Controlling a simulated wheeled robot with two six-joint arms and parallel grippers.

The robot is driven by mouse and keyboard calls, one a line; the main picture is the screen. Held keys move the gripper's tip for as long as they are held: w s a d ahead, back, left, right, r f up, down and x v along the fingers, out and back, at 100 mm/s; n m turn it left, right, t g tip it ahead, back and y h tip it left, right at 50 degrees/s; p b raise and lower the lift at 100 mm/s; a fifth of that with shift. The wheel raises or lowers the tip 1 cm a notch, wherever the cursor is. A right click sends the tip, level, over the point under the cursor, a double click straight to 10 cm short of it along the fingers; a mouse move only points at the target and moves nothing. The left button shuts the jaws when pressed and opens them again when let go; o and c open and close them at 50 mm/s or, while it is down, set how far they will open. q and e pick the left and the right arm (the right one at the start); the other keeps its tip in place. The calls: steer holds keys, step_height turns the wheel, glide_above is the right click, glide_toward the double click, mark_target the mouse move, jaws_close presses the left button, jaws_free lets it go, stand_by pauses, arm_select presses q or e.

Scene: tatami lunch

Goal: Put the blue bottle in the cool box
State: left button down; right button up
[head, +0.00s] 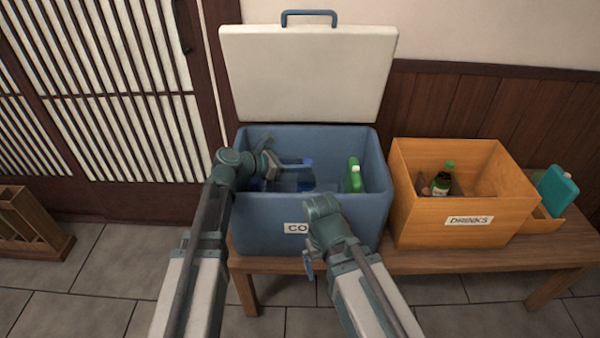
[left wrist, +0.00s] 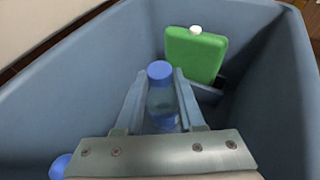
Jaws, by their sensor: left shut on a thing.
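The cool box (head: 262,225) is a blue bin with its white lid (head: 308,75) raised behind it. My left gripper (head: 298,164) reaches down inside the box and is shut on the blue bottle (head: 306,184). In the left wrist view, the clear bluish bottle (left wrist: 162,105) with a blue cap is upright between the fingers. The box walls surround the bottle; I cannot tell whether its base touches the floor. My right gripper (head: 309,264) hangs before the box's front wall, and its jaws are too unclear to judge.
A green flat item with a white cap (left wrist: 195,55) stands inside the box at the right. Another blue cap (left wrist: 60,167) shows lower left in the left wrist view. An orange drinks crate (head: 430,228) with a green-capped bottle (head: 441,182) stands to the right on the wooden bench (head: 430,262).

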arm_select(q)
steer(key=shift+f, duration=0.4)
arm_select(e)
steer(key=shift+f, duration=0.4)
arm_select(q)
steer(key=shift+f+b, duration=0.6)
steer(key=shift+f, duration=0.05)
steer(key=c, duration=0.5)
jaws_free()
arm_select(e)
steer(key=shift+f, duration=0.6)
arm_select(q)
steer(key=shift+r, duration=0.1)
